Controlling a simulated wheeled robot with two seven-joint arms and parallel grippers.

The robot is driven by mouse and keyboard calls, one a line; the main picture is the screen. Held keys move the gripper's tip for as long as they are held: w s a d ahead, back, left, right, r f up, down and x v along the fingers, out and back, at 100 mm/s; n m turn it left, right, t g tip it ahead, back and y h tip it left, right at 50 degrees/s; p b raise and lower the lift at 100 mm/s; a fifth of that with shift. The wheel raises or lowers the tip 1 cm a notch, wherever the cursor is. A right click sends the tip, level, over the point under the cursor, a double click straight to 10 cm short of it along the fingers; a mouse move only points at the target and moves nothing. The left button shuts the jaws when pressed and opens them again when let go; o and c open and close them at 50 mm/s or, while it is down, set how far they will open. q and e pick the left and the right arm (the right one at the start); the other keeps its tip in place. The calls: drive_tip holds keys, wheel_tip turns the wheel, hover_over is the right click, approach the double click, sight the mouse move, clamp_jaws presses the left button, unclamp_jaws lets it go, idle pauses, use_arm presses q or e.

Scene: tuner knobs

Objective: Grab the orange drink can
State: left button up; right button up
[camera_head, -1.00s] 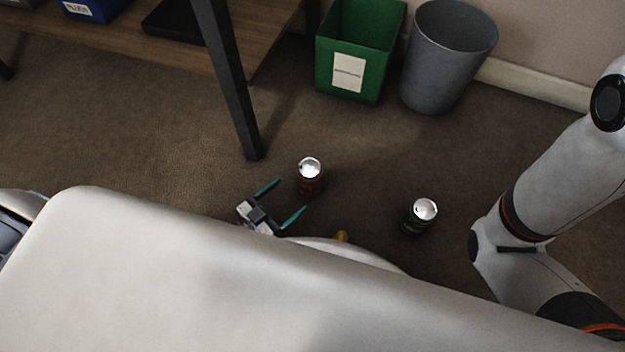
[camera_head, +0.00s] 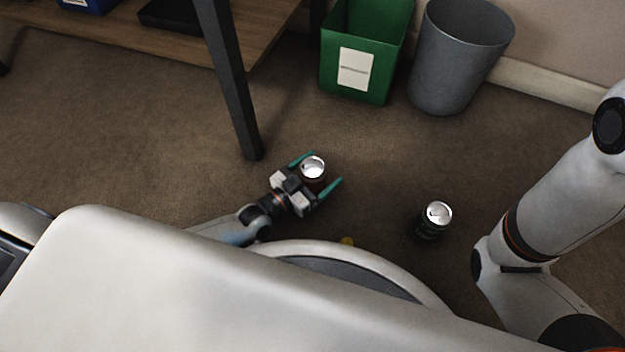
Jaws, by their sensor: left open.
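A can with a silver top and a dark reddish-orange side (camera_head: 313,173) stands upright on the carpet, near the middle of the head view. My left gripper (camera_head: 318,172) is open, with its two teal fingers on either side of this can. I cannot tell whether the fingers touch it. A second can, dark with a silver top (camera_head: 435,220), stands upright on the carpet to the right. My right gripper is not in view; only part of my right arm shows at the right edge.
A dark table leg (camera_head: 232,95) stands on the floor behind and left of the gripper. A green bin (camera_head: 391,60) and a grey bin (camera_head: 452,62) stand at the back by the wall. A small yellow thing shows partly behind my body. The carpet between the cans is clear.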

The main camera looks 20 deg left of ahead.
use_arm(q)
drive_tip(key=c, duration=1.1)
drive_tip(key=shift+o, duration=0.2)
